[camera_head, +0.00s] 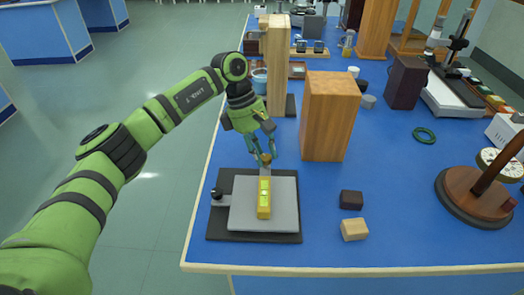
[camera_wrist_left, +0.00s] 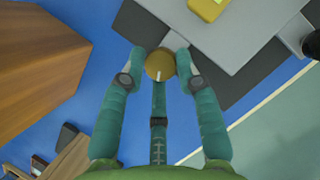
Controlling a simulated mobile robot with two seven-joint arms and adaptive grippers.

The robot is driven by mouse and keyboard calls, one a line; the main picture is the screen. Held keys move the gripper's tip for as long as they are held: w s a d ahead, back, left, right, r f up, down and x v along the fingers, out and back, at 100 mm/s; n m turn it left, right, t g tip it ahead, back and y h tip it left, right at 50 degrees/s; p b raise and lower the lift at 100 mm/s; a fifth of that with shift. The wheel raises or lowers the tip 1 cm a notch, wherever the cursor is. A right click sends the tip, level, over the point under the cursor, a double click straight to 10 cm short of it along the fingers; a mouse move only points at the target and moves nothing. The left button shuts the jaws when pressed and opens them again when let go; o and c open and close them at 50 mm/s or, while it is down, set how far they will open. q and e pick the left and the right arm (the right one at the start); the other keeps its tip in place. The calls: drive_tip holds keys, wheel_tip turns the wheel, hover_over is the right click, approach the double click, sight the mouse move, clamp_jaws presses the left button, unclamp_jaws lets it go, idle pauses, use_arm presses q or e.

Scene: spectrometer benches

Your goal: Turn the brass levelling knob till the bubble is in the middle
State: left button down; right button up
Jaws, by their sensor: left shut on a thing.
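The brass levelling knob (camera_head: 265,159) is at the far edge of a grey plate (camera_head: 283,213), which sits on a black base (camera_head: 225,234). My left gripper (camera_head: 264,155) comes down from above and is shut on the knob. In the left wrist view, the round knob (camera_wrist_left: 160,64) with a white mark sits between the two fingertips (camera_wrist_left: 161,60). A yellow spirit level (camera_head: 264,210) lies on the plate; its vial is too small to tell where the bubble is. My right gripper is not in view.
A tall wooden block (camera_head: 330,117) stands right of the gripper, and a taller wooden column (camera_head: 277,65) stands behind. A dark block (camera_head: 351,200) and a light block (camera_head: 354,229) lie right of the base. The blue bench's left edge is close to the base.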

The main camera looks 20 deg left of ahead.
use_arm(q)
drive_tip(key=shift+d+r, duration=0.1)
drive_tip(key=shift+d, duration=0.15)
drive_tip(key=c, duration=1)
unclamp_jaws()
drive_tip(key=shift+c, duration=0.2)
drive_tip(key=shift+o, duration=0.5)
drive_tip(key=shift+s+d, duration=0.1)
drive_tip(key=v, duration=1.2)
